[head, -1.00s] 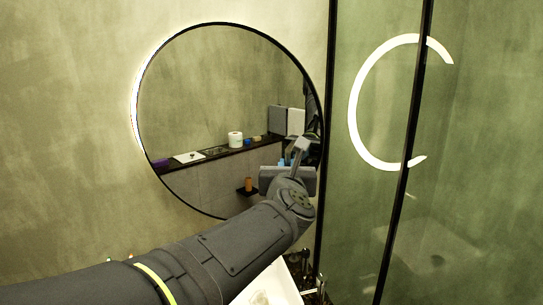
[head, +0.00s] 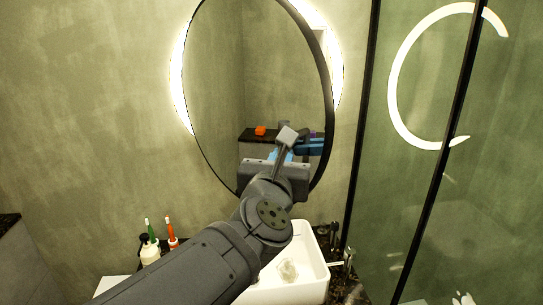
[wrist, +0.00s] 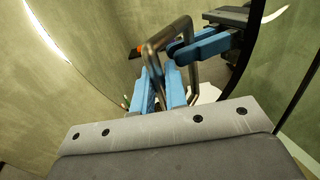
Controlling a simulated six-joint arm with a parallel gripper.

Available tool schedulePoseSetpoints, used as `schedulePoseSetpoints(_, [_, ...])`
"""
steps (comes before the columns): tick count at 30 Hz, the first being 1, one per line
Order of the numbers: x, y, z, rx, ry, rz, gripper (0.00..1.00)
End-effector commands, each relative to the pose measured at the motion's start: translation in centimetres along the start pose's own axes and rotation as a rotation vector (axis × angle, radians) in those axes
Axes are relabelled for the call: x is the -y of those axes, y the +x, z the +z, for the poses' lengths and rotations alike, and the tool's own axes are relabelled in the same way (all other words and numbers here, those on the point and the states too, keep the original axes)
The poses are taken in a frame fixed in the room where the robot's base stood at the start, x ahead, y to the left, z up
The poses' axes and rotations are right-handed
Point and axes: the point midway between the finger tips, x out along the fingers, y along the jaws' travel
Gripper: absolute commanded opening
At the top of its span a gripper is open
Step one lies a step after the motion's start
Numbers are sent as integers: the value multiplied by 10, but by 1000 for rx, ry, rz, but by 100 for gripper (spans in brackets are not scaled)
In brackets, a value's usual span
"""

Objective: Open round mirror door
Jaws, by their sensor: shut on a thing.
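The round mirror door (head: 225,75) has a thin black rim and stands partly swung out from the wall in the head view. Its glowing backlight shows on the wall on both sides of it. My gripper (head: 280,157) is at the mirror's lower right, mostly hidden behind my own wrist. In the wrist view its blue fingers (wrist: 160,82) are shut on a grey metal loop handle (wrist: 165,38). Blue fingers and a dark gripper body also appear as a reflection in the mirror. The handle's fixing points are not clear.
A white sink (head: 305,265) with a dark tap (head: 335,235) lies below. Bottles and toothbrushes (head: 152,250) stand at lower left. A glass shower panel with a black frame (head: 360,130) stands close on the right. Open wall lies left of the mirror.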

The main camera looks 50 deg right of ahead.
Motion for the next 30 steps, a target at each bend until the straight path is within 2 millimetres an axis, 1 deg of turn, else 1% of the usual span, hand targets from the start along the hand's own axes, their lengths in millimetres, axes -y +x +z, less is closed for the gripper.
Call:
schedulePoseSetpoints(8, [-2, 0, 1, 2, -1, 5, 0])
schedulePoseSetpoints(9, [-2, 0, 1, 2, -1, 6, 14])
schedulePoseSetpoints(10, [-2, 0, 1, 2, -1, 5, 17])
schedulePoseSetpoints(17, [-1, 0, 1, 2, -1, 3, 17])
schedulePoseSetpoints(20, [0, -3, 1, 2, -2, 2, 17])
schedulePoseSetpoints(23, [0, -11, 2, 4, -2, 1, 17])
schedulePoseSetpoints(26, [0, -24, 2, 4, -2, 1, 17])
schedulePoseSetpoints(30, [0, -47, 2, 5, -3, -1, 17])
